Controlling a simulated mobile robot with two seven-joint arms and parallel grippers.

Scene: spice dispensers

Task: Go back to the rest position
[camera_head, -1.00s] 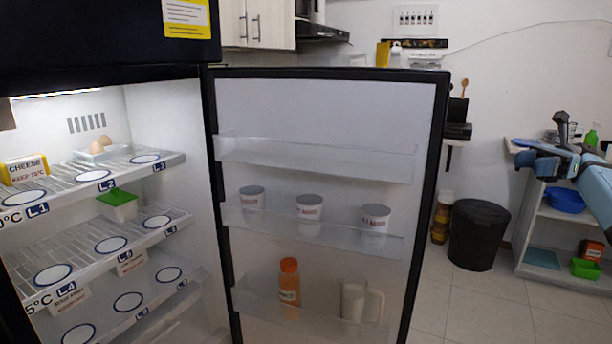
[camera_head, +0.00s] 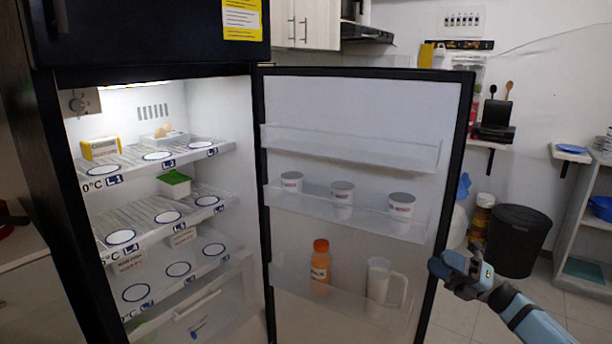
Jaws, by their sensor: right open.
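My right gripper (camera_head: 459,260), blue and black, is at the lower right in the head view, with its blue forearm coming in from the bottom right. It is open and I see nothing held in it. It overlaps the lower outer edge of the open fridge door (camera_head: 350,105) in the picture; I cannot tell whether it touches. The black fridge (camera_head: 150,45) stands open at the left, with its lit shelves showing. My left gripper is not in view.
The door racks hold several white cups (camera_head: 342,190), an orange bottle (camera_head: 320,266) and a clear jug (camera_head: 384,283). A cheese box (camera_head: 100,148) and a green-lidded container (camera_head: 174,184) are on the fridge shelves. A black bin (camera_head: 517,240) stands behind my right arm.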

